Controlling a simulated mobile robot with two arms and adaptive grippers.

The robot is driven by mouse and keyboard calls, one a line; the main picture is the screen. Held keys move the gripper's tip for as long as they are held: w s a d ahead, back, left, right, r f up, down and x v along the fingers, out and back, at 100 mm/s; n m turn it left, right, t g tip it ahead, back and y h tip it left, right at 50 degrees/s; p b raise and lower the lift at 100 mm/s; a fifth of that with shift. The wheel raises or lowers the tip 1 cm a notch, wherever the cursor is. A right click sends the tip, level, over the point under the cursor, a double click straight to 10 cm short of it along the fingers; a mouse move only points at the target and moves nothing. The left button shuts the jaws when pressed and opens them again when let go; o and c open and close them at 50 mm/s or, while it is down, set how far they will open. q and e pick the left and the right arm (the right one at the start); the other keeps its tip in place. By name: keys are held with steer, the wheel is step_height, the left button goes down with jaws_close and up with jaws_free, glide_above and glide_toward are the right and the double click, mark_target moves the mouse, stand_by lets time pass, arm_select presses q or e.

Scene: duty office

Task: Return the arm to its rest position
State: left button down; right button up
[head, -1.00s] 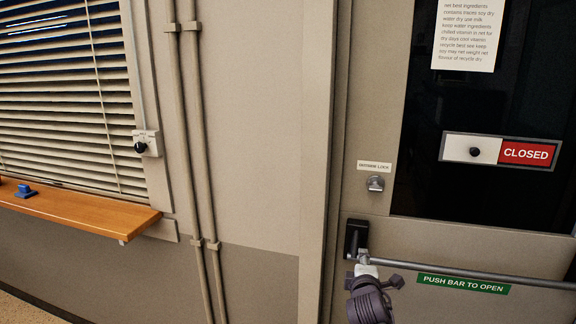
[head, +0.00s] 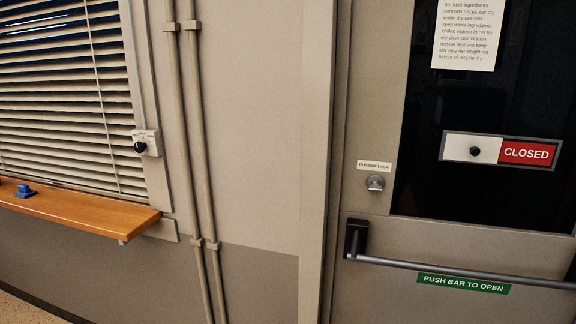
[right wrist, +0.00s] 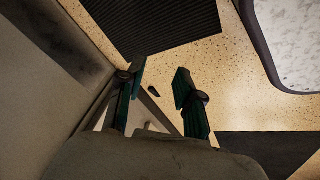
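My right gripper (right wrist: 158,88) shows in the right wrist view, its two dark green fingers apart with nothing between them. It hangs over a speckled floor, and neither gripper is in the head view. The door (head: 395,215) on the right of the head view looks shut. Its push bar (head: 455,269) runs across the door above a green "push bar to open" label (head: 464,284). The outside lock knob (head: 375,183) sits above the left end of the bar. A slider sign (head: 499,151) on the dark door window reads "closed".
A wooden sill (head: 80,212) sticks out below the window blind (head: 65,95), with a small blue object (head: 25,191) on it. A switch box (head: 146,143) and two pipes (head: 196,130) are on the wall. In the right wrist view, a dark ribbed mat (right wrist: 155,22) lies on the floor (right wrist: 225,85).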

steer(key=s+d+f+m+g, duration=0.1)
steer(key=s+f, duration=0.1)
steer(key=s, duration=0.8)
steer(key=s+d+f+m+g, duration=0.2)
steer(key=s+f, duration=0.1)
steer(key=s, duration=0.8)
steer(key=shift+m, duration=0.3)
